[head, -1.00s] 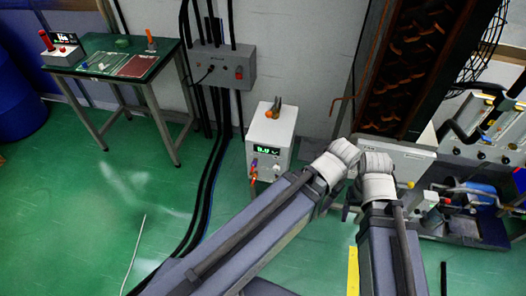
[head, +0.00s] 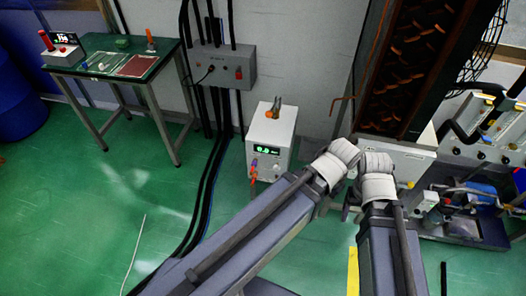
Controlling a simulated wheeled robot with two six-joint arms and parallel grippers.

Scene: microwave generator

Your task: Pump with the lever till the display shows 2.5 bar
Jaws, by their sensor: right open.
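A white box unit (head: 270,168) stands on the green floor in the middle, with a small lit green display (head: 268,150) whose digits are too small to read surely. An orange and grey part (head: 273,110) sits on its top; I cannot tell whether it is the lever. My left gripper is hidden.
The green-topped table (head: 100,80) stands at the back left. A grey wall box (head: 222,68) has black cables running down to the floor. A brown frame (head: 400,75) and equipment with a blue tank (head: 482,191) fill the right. Floor left of my arms is mostly clear.

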